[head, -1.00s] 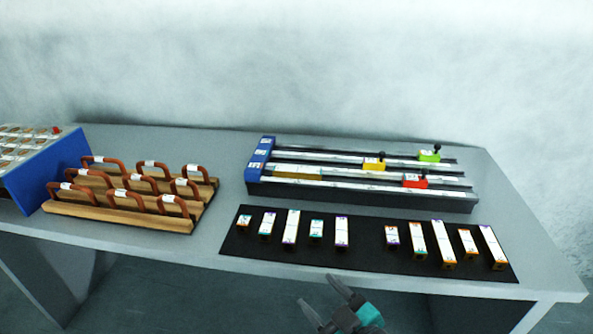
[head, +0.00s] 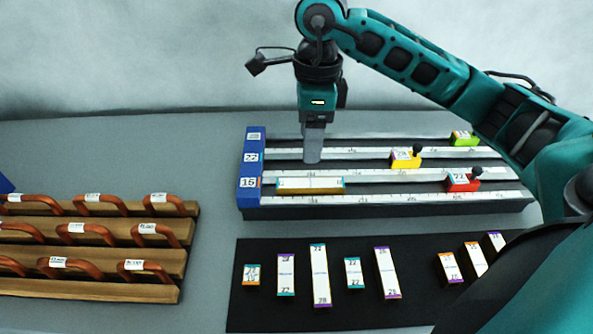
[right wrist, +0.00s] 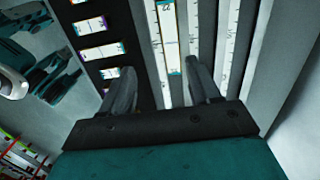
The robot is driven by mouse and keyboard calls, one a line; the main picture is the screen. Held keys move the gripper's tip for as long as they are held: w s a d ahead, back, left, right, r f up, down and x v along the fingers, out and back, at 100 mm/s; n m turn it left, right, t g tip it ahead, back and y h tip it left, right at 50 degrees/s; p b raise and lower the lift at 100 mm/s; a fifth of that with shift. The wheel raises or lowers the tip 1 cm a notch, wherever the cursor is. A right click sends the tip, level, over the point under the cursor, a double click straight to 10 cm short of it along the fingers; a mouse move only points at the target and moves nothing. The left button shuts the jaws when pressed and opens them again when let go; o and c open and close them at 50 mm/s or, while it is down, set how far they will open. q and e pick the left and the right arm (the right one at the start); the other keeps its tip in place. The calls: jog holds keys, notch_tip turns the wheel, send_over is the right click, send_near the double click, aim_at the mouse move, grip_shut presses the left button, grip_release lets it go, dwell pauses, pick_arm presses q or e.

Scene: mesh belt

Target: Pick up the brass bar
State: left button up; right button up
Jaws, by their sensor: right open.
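The brass bar (head: 310,185) lies flat in the front channel of a slotted track fixture (head: 380,208), near its blue left end. My right gripper (head: 312,158) points down over the fixture, just behind the bar in the head view. In the right wrist view its open fingers (right wrist: 163,85) stand apart with nothing visible between the tips. A labelled bar with coloured ends (right wrist: 168,45), seemingly the brass bar, shows ahead of them. I cannot tell the exact height above the bar. My left gripper is not in view.
Yellow (head: 405,158), red (head: 462,181) and green (head: 463,138) knobbed sliders sit along the tracks. A black mat (head: 330,318) in front holds several labelled blocks. A wooden rack (head: 95,291) with brown handles stands at left. My right arm covers the right side.

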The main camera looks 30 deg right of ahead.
send_over(310, 182)
jog(key=shift+h, duration=0.3)
jog(key=f, duration=0.6)
jog(key=shift+s+d+f, duration=0.1)
jog(key=shift+s+f, duration=0.15)
jog(key=shift+s, duration=0.15)
jog(key=shift+w+f, duration=0.15)
jog(key=shift+f, duration=1.3)
jog(key=shift+w+f, duration=0.15)
jog(key=shift+f, duration=1.25)
grip_shut()
jog(key=shift+r, duration=0.1)
